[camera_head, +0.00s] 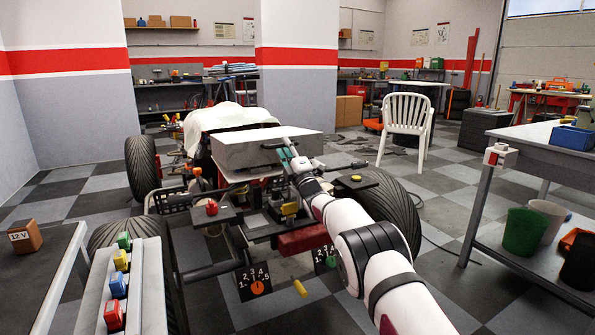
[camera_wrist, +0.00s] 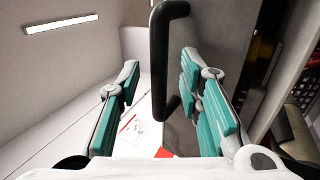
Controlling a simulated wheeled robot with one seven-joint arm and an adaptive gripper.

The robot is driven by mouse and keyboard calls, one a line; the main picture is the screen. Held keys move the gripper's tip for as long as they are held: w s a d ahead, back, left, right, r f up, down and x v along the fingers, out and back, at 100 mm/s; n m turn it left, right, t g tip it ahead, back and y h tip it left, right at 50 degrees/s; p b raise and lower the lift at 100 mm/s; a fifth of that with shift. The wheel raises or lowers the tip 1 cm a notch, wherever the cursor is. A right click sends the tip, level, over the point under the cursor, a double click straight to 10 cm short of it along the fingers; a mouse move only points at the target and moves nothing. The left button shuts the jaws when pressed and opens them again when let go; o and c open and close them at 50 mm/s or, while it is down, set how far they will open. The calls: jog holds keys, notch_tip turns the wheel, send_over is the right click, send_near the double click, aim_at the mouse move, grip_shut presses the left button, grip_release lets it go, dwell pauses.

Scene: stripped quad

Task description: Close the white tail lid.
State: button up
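The white tail lid (camera_head: 238,136) is a broad pale slab over the rear of the stripped quad, in the middle of the head view. How far it stands open is hard to tell there. My gripper (camera_head: 286,149) is at its near right side. In the wrist view, a black bar handle (camera_wrist: 157,62) stands between the teal-padded fingers of my gripper (camera_wrist: 163,78). The fingers are spread, with visible gaps on both sides of the handle. Where the handle joins the lid is not clear.
Fat black tyres (camera_head: 142,166) flank the quad. A workbench (camera_head: 520,150) with a blue bin (camera_head: 572,138) is at right. A white chair (camera_head: 406,122) stands behind. A cart with coloured blocks (camera_head: 92,300) is at front left.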

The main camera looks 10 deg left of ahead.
jog(key=shift+v, duration=5.15)
